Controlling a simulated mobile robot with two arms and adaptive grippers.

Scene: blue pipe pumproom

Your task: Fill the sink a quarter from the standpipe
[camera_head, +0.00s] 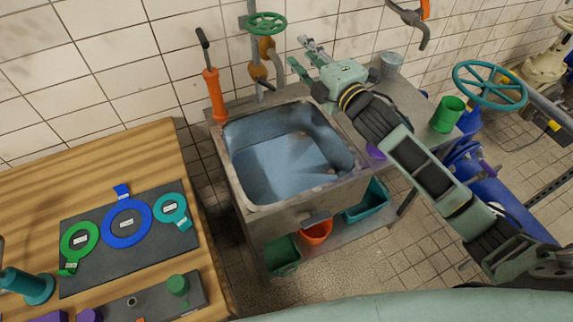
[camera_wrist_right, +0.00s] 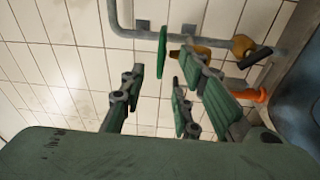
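The metal sink (camera_head: 352,195) stands against the tiled wall. Its basin looks blue-grey with a paler patch; I cannot tell whether that is water or bare metal. The standpipe (camera_head: 254,50) rises behind it, with brass fittings and a green handwheel (camera_head: 265,23). My right gripper (camera_head: 304,56) is open and empty, above the sink's back right corner and right of the handwheel. In the right wrist view my spread fingers (camera_wrist_right: 158,100) point toward the wall, and the handwheel (camera_wrist_right: 163,52) shows edge-on beyond them, apart from them. My left gripper is not in view.
An orange-handled tool (camera_head: 213,92) stands at the sink's back left. A wooden table (camera_head: 150,150) with valve parts is at left. A grey bucket (camera_head: 391,64) and green cup (camera_head: 447,114) stand on the right counter. Bins (camera_head: 283,257) sit below. A large teal wheel (camera_head: 489,85) is at right.

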